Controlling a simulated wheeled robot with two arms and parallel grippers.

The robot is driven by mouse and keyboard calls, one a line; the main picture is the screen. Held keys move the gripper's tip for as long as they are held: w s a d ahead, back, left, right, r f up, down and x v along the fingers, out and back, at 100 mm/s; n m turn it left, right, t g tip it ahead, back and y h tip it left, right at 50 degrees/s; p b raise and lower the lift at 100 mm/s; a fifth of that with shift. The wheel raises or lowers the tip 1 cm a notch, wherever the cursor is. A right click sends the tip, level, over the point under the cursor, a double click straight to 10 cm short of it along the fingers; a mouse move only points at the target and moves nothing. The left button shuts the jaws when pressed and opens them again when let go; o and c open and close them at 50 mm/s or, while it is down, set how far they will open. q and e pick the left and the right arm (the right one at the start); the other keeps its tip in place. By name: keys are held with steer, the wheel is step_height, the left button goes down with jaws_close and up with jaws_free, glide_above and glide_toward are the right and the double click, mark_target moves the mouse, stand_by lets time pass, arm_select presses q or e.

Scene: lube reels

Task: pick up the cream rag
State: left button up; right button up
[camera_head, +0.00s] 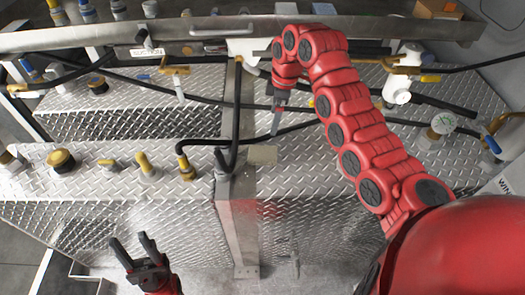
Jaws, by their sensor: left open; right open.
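My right arm comes in from the right and reaches over the plate. Its gripper (279,101) points down above and slightly right of the rag in the picture, apart from it. Its fingers are small and partly hidden by the wrist. My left gripper (128,242) is open and empty at the lower left, in front of the diamond-plate boxes and well away from the rag.
A central metal post (238,210) with black hoses stands left of the rag. Brass-and-black fittings (62,161) and yellow valves (145,165) line the left plate. A metal rail (190,34) runs across the back.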

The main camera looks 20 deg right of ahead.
steer(key=p, duration=0.2)
glide_above(263, 152)
steer(key=d, duration=0.1)
steer(key=f, duration=1.1)
steer(key=shift+s+d+f, duration=0.1)
steer(key=shift+s+d, duration=0.05)
steer(key=shift+s, duration=0.2)
steer(key=shift+f, duration=0.15)
steer(key=f+p, duration=0.1)
steer(key=f, duration=0.1)
steer(key=a+f+p, duration=0.1)
steer(key=f, duration=0.1)
steer(key=shift+w+a, duration=0.15)
steer(key=shift+w, duration=0.05)
steer(key=shift+f, duration=0.45)
steer(key=c, duration=1.2)
